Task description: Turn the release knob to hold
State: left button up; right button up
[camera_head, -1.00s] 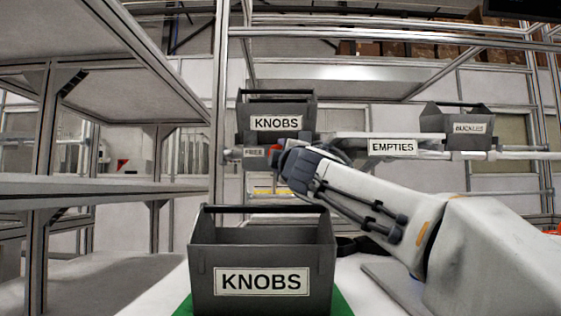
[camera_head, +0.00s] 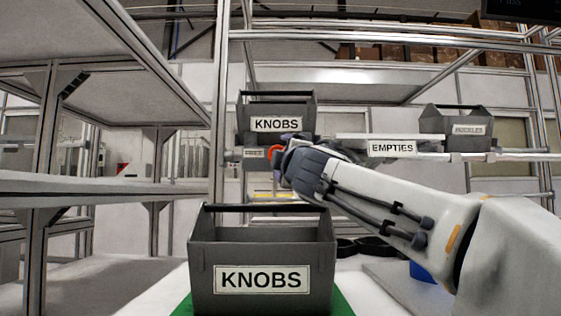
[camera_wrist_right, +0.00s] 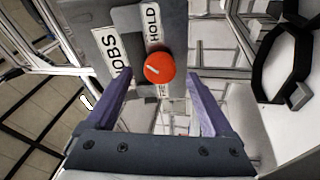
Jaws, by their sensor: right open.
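The release knob (camera_wrist_right: 159,67) is round and red, with a pale pointer line on its face. In the right wrist view it sits on a grey plate below a HOLD label (camera_wrist_right: 153,23). In the head view the knob (camera_head: 276,150) shows partly, beside a small label (camera_head: 254,153) too blurred to read, under the rear KNOBS bin. My right gripper (camera_wrist_right: 160,85) is open, with one purple finger on each side of the knob and the knob apparently just beyond the fingertips. In the head view the right hand (camera_head: 290,160) hides part of the knob. My left gripper is not in view.
A grey KNOBS bin (camera_head: 262,254) stands in front on a green mat (camera_head: 182,307). Another KNOBS bin (camera_head: 276,103) is on the rear rack, near an EMPTIES label (camera_head: 392,147) and a further grey bin (camera_head: 455,119). Metal shelving (camera_head: 90,188) fills the left.

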jog(key=b+v, duration=0.2)
jog(key=v, duration=0.6)
jog(key=shift+s, duration=0.1)
